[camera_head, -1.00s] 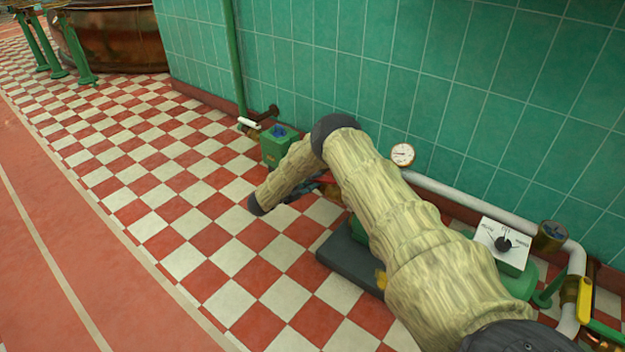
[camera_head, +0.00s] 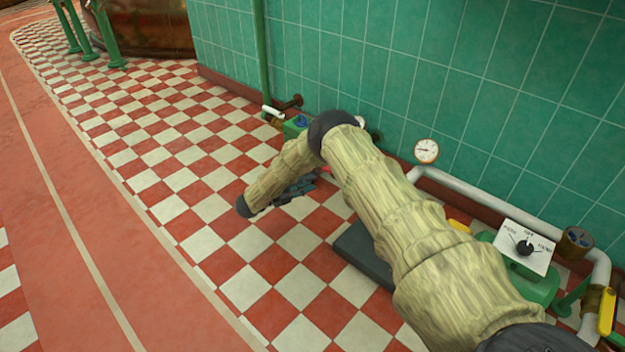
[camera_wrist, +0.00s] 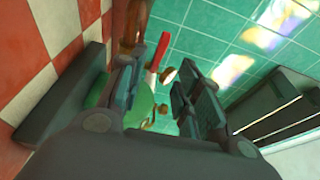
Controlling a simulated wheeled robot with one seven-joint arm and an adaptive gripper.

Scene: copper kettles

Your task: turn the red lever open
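The red lever (camera_wrist: 158,50) shows in the wrist view beyond my gripper, upright in the picture, with its lower end near a green body (camera_wrist: 140,103). In the head view only a small red bit (camera_head: 327,171) shows beside my arm, and the rest is hidden. My gripper (camera_wrist: 160,88) is open, with one dark finger on each side of the picture's middle. The lever appears in the gap between them, farther off; I cannot tell whether anything touches. In the head view my gripper (camera_head: 297,189) is low over the checkered floor, partly hidden by my arm.
A white pipe (camera_head: 470,187) with a pressure gauge (camera_head: 426,151) runs along the green tiled wall. A dial box (camera_head: 525,246) and a yellow-handled valve (camera_head: 607,311) stand at the right. A dark base slab (camera_head: 362,256) lies beneath my arm. The floor at left is clear.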

